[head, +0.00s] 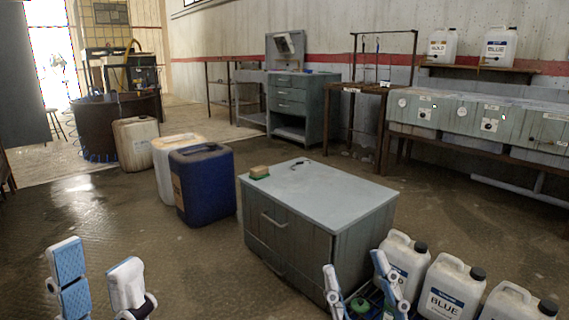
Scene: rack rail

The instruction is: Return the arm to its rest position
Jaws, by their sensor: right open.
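My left gripper (96,262) is at the bottom left of the head view. Its two blue and white fingers stand apart, with nothing between them, over bare floor. My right gripper (353,268) is at the bottom, right of the middle. Its fingers are open and point up, in front of the grey cabinet's lower right corner and beside the white jugs. A green-topped thing (359,305) shows low between its fingers; I see no grip on it. The lower parts of both grippers are cut off by the picture's edge.
A grey cabinet (325,190) with a sponge (259,172) on top stands ahead. White jugs (447,290) stand close at the lower right. A blue drum (203,185) stands left of the cabinet. The wet floor at left is clear. Benches line the back wall.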

